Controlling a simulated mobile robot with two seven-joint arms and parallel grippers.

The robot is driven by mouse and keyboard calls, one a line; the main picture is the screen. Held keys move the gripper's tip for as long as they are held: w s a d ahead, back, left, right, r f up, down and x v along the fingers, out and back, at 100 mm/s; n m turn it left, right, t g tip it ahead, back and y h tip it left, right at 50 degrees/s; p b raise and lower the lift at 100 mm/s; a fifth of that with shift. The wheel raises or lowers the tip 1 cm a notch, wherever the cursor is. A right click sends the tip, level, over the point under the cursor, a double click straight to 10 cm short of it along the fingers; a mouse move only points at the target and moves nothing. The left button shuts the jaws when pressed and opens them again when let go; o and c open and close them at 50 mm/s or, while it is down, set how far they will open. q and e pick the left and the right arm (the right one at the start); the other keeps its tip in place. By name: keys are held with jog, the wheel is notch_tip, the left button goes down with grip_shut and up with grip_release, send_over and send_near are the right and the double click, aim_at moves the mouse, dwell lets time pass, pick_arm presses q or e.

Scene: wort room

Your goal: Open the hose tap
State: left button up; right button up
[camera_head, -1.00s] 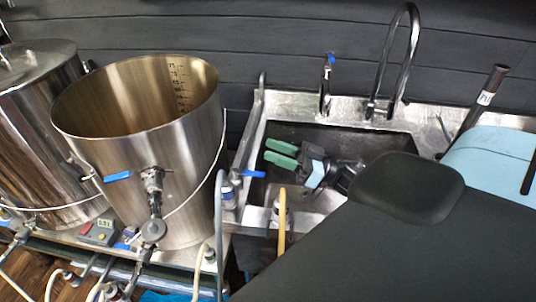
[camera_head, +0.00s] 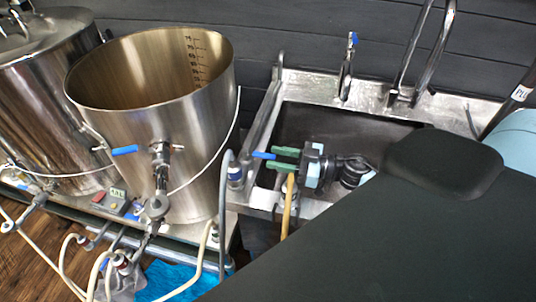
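The hose tap (camera_head: 236,174) stands at the left edge of the sink, with a blue lever (camera_head: 262,155) pointing right. A grey hose rises beside it. My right gripper (camera_head: 276,158) has two green fingers pointing left, with a gap between them. Its fingertips are at the free right end of the blue lever. I cannot tell whether they touch the lever or only overlap it in the picture. The gripper looks open. My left gripper is not in view.
A steel kettle (camera_head: 203,126) with a blue-handled valve stands left of the tap, and a lidded kettle (camera_head: 45,120) further left. The sink (camera_head: 300,123) has a slim blue-topped faucet (camera_head: 347,72) behind it. A yellow hose (camera_head: 288,208) hangs just below my gripper.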

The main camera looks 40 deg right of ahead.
aim_at(267, 155)
jog(key=shift+x, duration=1.75)
grip_shut()
